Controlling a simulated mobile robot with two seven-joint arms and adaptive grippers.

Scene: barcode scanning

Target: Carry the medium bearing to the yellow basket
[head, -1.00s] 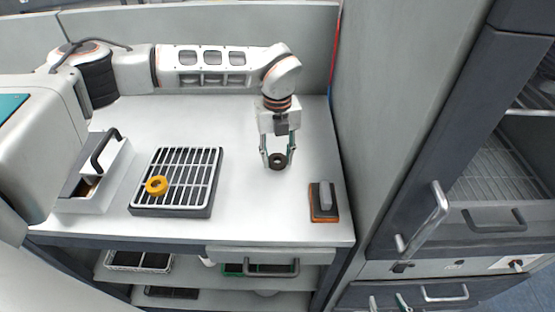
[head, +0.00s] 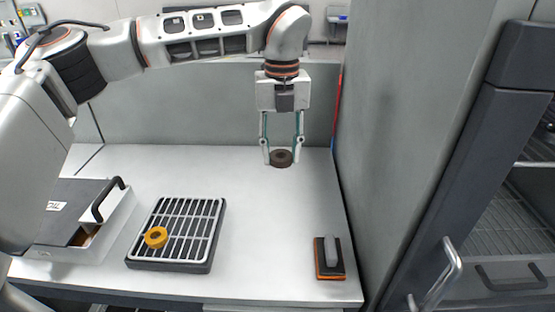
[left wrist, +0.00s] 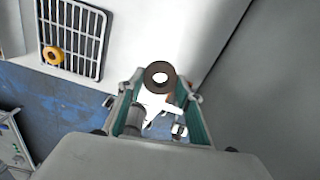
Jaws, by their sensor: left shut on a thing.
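My left gripper (head: 281,152) is shut on a dark brown ring-shaped bearing (head: 281,158). It holds the bearing above the back right part of the white table (head: 240,180), with the fingers pointing down. In the left wrist view the bearing (left wrist: 160,75) sits between the fingertips, its round hole visible. Whether it is the medium one cannot be told from its size alone. No yellow basket shows in either view. My right gripper is not clearly in view.
A yellow ring (head: 156,237) lies on a slatted rack (head: 207,235) at the table's front left. A white box with a dark lid (head: 72,220) stands left of it. A grey-handled block (head: 331,258) lies at the front right. A grey wall (head: 395,150) bounds the right side.

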